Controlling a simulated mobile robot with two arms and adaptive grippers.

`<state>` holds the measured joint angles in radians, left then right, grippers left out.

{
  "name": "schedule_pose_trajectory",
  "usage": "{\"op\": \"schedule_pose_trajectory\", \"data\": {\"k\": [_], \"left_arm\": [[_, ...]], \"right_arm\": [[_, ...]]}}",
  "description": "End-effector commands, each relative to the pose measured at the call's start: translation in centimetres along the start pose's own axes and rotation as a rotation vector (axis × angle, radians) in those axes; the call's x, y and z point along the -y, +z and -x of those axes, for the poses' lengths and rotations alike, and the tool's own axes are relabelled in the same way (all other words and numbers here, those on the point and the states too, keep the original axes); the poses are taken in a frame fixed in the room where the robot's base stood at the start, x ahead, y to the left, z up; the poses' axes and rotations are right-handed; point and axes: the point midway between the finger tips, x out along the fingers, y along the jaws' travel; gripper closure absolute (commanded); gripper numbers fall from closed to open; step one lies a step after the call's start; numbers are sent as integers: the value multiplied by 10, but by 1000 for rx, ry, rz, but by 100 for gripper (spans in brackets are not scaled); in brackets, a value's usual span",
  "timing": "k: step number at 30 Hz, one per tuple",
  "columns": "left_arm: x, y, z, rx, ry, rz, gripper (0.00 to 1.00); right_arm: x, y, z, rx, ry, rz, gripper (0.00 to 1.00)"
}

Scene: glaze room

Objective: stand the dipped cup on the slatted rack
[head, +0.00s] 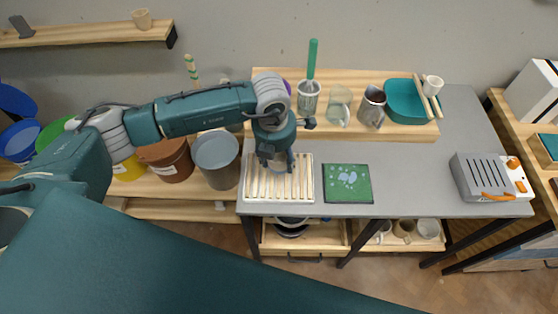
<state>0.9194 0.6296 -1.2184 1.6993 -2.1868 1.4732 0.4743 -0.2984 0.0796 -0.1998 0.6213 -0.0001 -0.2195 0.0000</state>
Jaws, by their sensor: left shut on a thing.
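The slatted rack (305,185), pale with wooden-looking slats, lies on the left front part of the grey table. My left gripper (277,160) points down over the back half of the rack. It is shut on the dipped cup (281,164), a small greyish-white shape mostly hidden by the fingers and wrist. The cup looks roughly upright. I cannot tell whether its base touches the slats or is a little above them. My right gripper is not in view.
A green mat (348,183) lies right of the rack. A grey slotted box (490,177) stands at the table's right. On the back shelf are a glass jug (339,105), a metal pitcher (372,106) and a teal tray (405,101). Buckets (217,158) stand at left.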

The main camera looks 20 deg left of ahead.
Motion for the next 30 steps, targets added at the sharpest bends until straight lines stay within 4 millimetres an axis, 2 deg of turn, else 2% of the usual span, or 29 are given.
{"op": "schedule_pose_trajectory", "data": {"k": [6, 18, 19, 21, 30], "left_arm": [[2, -4, -28, -2, 0, 0, 78], [2, -5, -35, 0, 0, -1, 78], [2, -5, -34, 0, 0, -1, 42], [2, -5, -33, -1, 0, -1, 28], [2, -5, -32, -1, 0, 0, 28]], "right_arm": [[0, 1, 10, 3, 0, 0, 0], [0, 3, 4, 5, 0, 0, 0], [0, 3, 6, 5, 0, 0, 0], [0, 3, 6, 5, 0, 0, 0], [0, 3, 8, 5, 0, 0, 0]]}}
